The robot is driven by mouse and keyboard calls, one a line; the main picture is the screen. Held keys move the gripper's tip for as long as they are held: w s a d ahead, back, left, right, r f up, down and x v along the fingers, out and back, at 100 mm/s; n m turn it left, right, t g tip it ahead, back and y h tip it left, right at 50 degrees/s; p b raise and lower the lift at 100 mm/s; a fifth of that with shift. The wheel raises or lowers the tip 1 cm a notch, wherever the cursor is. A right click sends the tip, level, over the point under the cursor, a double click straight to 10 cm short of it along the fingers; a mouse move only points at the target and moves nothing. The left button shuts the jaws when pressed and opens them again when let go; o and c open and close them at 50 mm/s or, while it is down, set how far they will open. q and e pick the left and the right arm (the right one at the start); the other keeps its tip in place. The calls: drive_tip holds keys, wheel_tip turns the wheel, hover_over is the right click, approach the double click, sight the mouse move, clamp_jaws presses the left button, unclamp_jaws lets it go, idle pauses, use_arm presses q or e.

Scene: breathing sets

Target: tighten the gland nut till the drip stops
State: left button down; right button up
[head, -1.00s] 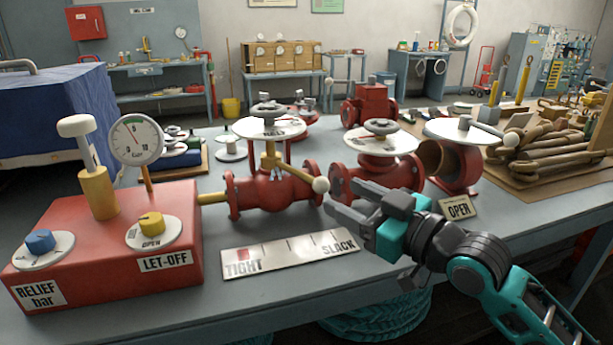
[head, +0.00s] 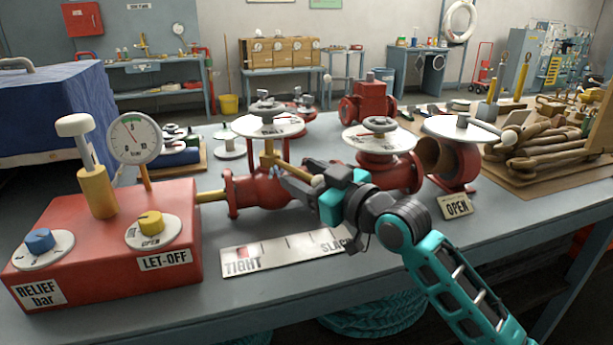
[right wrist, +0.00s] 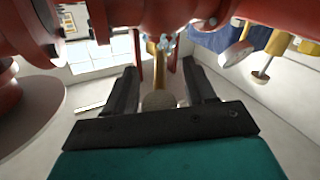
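The gland nut's brass lever (head: 269,153) hangs at the middle red valve (head: 262,190) and ends in a cream ball (head: 318,181). In the right wrist view the ball (right wrist: 159,99) sits between my right gripper's dark fingers (right wrist: 160,75), with a finger on each side and no clear grip. Pale blue water beads (right wrist: 165,42) show by the lever's upper part. In the head view my right gripper (head: 297,178) is at the lever and hides part of it. My left gripper is out of view.
A TIGHT–SLACK scale plate (head: 285,252) lies in front of the valve. The red box (head: 110,220) with a gauge (head: 135,138) stands left. Other red valves (head: 375,170) stand close on the right.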

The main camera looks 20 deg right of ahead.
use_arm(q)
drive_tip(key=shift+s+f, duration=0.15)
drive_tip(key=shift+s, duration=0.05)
use_arm(e)
clamp_jaws()
idle(0.5)
